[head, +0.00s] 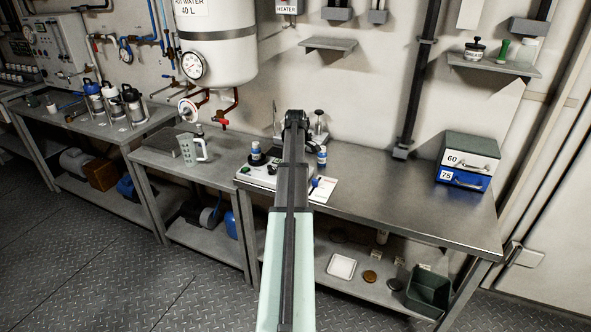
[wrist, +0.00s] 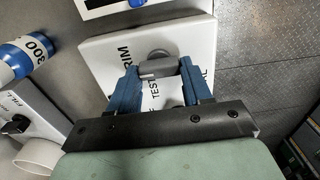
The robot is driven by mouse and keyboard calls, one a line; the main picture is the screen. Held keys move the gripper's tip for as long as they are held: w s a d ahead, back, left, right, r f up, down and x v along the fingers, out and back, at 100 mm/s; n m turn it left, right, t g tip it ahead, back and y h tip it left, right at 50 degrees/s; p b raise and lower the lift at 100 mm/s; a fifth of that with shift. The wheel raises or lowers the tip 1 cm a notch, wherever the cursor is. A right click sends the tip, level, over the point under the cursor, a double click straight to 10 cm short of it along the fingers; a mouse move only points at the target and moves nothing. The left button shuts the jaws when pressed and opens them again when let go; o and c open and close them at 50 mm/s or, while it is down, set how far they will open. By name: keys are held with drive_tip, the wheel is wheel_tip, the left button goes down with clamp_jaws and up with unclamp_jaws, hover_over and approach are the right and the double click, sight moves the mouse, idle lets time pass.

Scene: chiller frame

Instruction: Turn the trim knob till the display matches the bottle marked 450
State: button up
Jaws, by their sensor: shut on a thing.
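In the wrist view the grey trim knob (wrist: 158,66) stands on a white panel (wrist: 100,50) with partly hidden lettering that includes "TRIM" and "TEST". My gripper (wrist: 159,72) has its blue fingers on either side of the knob and is shut on it. In the head view my gripper (head: 296,120) is above the white unit on the bench, and my arm hides the knob. A blue-and-white bottle marked 300 (wrist: 28,58) lies to the left in the wrist view. I cannot make out a bottle marked 450 or a display reading.
Small blue-labelled bottles stand left (head: 257,152) and right (head: 322,156) of my arm. A white sheet (head: 325,193) lies beside the unit. Boxes marked 60 and 75 (head: 468,162) stand far right. The bench top (head: 390,200) between is clear. A grey-green jug (head: 193,148) stands left.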

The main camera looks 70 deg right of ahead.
drive_tip(key=c, duration=0.4)
drive_tip(key=shift+m, duration=0.4)
drive_tip(key=m, duration=0.2)
drive_tip(key=shift+m, duration=0.4)
drive_tip(key=shift+d+m, duration=0.1)
drive_tip(key=shift+m, duration=1.7)
drive_tip(key=o, duration=1)
drive_tip(key=shift+o, duration=0.2)
